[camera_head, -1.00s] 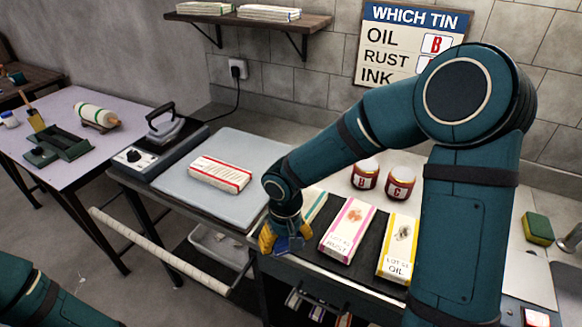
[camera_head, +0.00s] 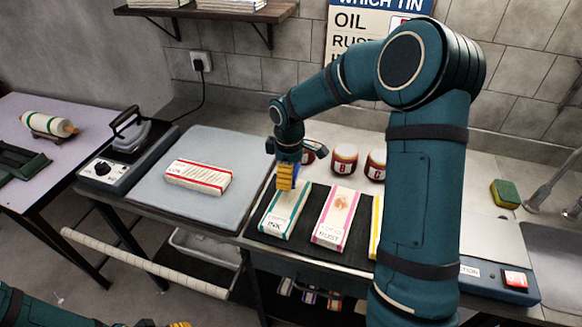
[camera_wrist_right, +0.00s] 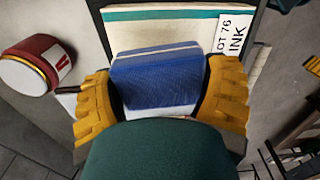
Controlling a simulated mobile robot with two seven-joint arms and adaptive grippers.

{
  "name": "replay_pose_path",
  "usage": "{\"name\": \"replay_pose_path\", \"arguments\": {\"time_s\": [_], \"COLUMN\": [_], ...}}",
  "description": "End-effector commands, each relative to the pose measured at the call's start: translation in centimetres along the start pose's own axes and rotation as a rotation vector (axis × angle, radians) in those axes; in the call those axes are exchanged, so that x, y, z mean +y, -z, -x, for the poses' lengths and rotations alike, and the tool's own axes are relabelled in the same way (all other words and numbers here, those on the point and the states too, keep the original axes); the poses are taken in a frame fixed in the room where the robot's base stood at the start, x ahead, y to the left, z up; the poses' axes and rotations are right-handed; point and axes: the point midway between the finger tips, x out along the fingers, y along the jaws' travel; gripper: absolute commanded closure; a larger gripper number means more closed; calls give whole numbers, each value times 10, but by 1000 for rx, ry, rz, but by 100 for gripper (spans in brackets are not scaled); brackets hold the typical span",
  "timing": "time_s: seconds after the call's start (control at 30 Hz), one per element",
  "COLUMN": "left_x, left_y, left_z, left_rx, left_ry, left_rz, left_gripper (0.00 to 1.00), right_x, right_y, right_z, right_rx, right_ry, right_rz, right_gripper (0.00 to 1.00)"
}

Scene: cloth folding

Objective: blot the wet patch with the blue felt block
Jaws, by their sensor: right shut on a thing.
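My right gripper (camera_head: 286,180) points down at the far part of the green-striped cloth with the INK label (camera_head: 280,222). In the right wrist view, my right gripper (camera_wrist_right: 165,110) has its yellow fingers on both sides of the blue felt block (camera_wrist_right: 155,82), shut on it. The block is over the INK cloth (camera_wrist_right: 165,28) and covers much of it; I cannot tell whether they touch. No wet patch is clearly visible; any patch under the block is hidden. Of my left gripper (camera_head: 180,325), only a yellow bit shows at the bottom edge, too little to judge.
A pink-striped RUST cloth (camera_head: 336,212) with a brown stain lies to the right. A yellow-edged cloth (camera_head: 376,222) is mostly behind my arm. A red-striped cloth (camera_head: 198,175) lies on the grey pad (camera_head: 165,205) to the left.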

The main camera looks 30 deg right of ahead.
Motion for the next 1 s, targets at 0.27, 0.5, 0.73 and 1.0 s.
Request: {"name": "replay_pose_path", "arguments": {"time_s": [0.27, 0.5, 0.73, 1.0], "left_x": [-1, -6, -13, -16], "left_y": [-1, -7, -11, -12], "left_z": [-3, -16, -33, -42], "left_rx": [-1, -13, -20, -21], "left_ry": [0, -1, -2, -2], "left_rz": [0, -3, -7, -9], "left_gripper": [53, 53, 53, 53], "right_x": [7, 7, 7, 7], "right_y": [-4, -4, -3, -3], "right_z": [-3, -22, -46, -58], "right_rx": [1, 1, 1, 1], "right_ry": [0, 0, 0, -1], "right_rz": [45, 43, 43, 43], "right_gripper": [56, 56, 56, 56]}}
